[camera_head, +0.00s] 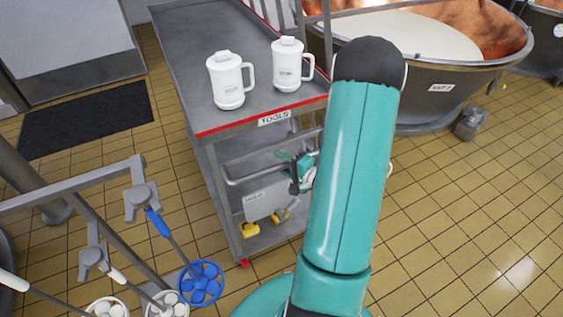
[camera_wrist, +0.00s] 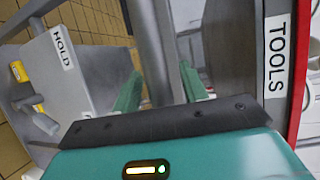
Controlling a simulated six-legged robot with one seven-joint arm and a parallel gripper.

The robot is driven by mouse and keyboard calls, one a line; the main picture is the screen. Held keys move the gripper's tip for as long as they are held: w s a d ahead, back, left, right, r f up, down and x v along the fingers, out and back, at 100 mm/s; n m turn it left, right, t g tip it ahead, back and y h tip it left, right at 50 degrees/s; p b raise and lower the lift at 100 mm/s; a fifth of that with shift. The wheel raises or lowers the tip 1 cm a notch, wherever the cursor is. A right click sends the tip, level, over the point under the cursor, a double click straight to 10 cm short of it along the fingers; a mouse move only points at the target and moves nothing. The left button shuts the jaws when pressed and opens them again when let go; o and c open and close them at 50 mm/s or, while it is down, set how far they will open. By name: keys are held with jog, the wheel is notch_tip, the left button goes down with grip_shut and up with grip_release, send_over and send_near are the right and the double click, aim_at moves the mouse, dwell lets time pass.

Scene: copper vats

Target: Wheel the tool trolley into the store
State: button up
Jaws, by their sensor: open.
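The grey tool trolley (camera_head: 188,52) stands in the middle of the head view, with a red front edge and a TOOLS label, also in the wrist view (camera_wrist: 276,55). Two white lidded jugs, one at left (camera_head: 229,80) and one at right (camera_head: 288,65), stand upright on its top. A grey bar (camera_head: 250,172) runs across its near end below the top. My gripper (camera_head: 295,163) is at this bar. In the wrist view its open teal fingers (camera_wrist: 160,90) lie either side of the bar; contact is unclear. My arm hides the trolley's right side. The store cannot be identified.
A copper-lined vat (camera_head: 430,85) stands close on the right. A rack (camera_head: 75,190) with hanging tools, including a blue-headed one (camera_head: 201,284), stands at lower left. A dark mat (camera_head: 85,120) lies before the grey wall. Tiled floor is clear at right.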

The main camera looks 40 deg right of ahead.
jog(key=shift+w, duration=0.3)
grip_shut()
